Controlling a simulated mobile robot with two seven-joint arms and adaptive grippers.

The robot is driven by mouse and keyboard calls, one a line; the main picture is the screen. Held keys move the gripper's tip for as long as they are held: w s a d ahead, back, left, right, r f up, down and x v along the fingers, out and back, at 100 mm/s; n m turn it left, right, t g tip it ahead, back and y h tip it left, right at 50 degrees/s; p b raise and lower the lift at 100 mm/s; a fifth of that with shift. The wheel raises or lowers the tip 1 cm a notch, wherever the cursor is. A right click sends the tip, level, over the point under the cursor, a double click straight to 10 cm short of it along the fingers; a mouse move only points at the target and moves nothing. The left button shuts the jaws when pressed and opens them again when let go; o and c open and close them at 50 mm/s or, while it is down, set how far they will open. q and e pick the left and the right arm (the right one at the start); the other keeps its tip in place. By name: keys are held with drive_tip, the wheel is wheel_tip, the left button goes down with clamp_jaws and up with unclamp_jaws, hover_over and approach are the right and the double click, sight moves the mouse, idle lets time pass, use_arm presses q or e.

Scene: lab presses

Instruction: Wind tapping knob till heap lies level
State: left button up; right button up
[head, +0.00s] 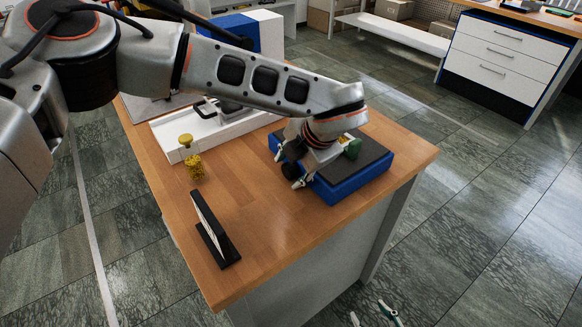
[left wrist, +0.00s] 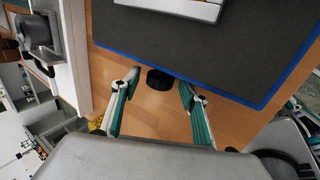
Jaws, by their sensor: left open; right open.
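The press is a blue box (head: 350,187) with a dark grey top, near the table's right end. A black round knob (left wrist: 160,79) sticks out of its front side, close above the wood. My left gripper (left wrist: 159,84) is open, with its fingertips on either side of the knob; I cannot tell whether they touch it. In the head view my left gripper (head: 291,169) is low at the box's front left edge. A pale tray (left wrist: 190,7) lies on the dark top, mostly cut off. The heap's surface cannot be made out. My right gripper (head: 375,317) is open and empty, low beyond the table.
A yellow granular cylinder (head: 195,168) and a yellow knob-like piece (head: 185,140) stand left of the press. A black-framed panel (head: 215,230) stands at the front. A white tray-like fixture (head: 170,138) lies behind. The wood between the panel and the press is clear.

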use_arm(q)
drive_tip(key=shift+s+d+r, duration=0.1)
drive_tip(key=shift+r, duration=0.15)
drive_tip(key=v, duration=0.7)
drive_tip(key=shift+r, duration=0.15)
drive_tip(key=shift+s, duration=0.1)
